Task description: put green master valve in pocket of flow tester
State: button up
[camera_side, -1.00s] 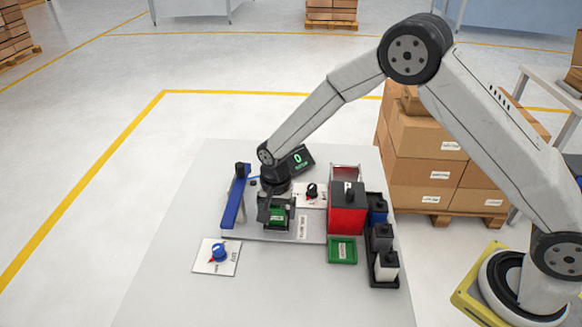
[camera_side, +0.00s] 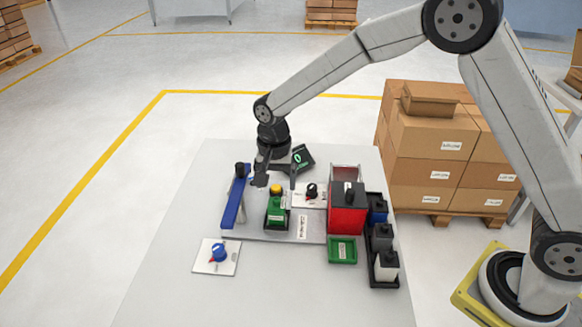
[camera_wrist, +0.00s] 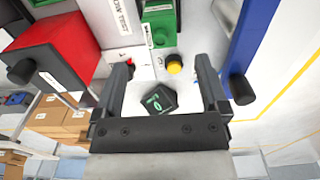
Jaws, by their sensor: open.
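The green master valve (camera_side: 276,213), a green block with a yellow knob on top (camera_side: 276,189), sits upright on the grey plate of the flow tester (camera_side: 312,229), between the blue bar and the red block. It looks seated in the tester's pocket, whose edges are mostly hidden. In the wrist view its green body (camera_wrist: 161,22) shows at the top with the yellow knob (camera_wrist: 174,64) below. My gripper (camera_side: 277,184) is open and empty, above and behind the valve and apart from it. Its two fingers (camera_wrist: 162,80) are spread wide in the wrist view.
A blue bar (camera_side: 235,203) with a black knob stands left of the valve. A red block (camera_side: 347,214), a green tray (camera_side: 342,250) and a black rack of bottles (camera_side: 384,283) stand right. A display (camera_side: 302,158) reads 0. A blue dial card (camera_side: 215,256) lies front left.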

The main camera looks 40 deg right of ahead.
jog(key=shift+r, duration=1.25)
jog(key=shift+s+d+r, duration=0.1)
jog(key=shift+s+d, duration=0.25)
jog(key=s+d+n+t, duration=0.1)
jog(key=s+d+n, duration=0.3)
jog(key=s, duration=0.5)
jog(key=s+d+n+t, duration=0.1)
jog(key=s+d+n, duration=0.4)
jog(key=s, duration=0.5)
jog(key=shift+d+f+t, duration=0.2)
jog(key=shift+d+t, duration=0.1)
jog(key=shift+d, duration=0.85)
jog(key=shift+w, duration=0.1)
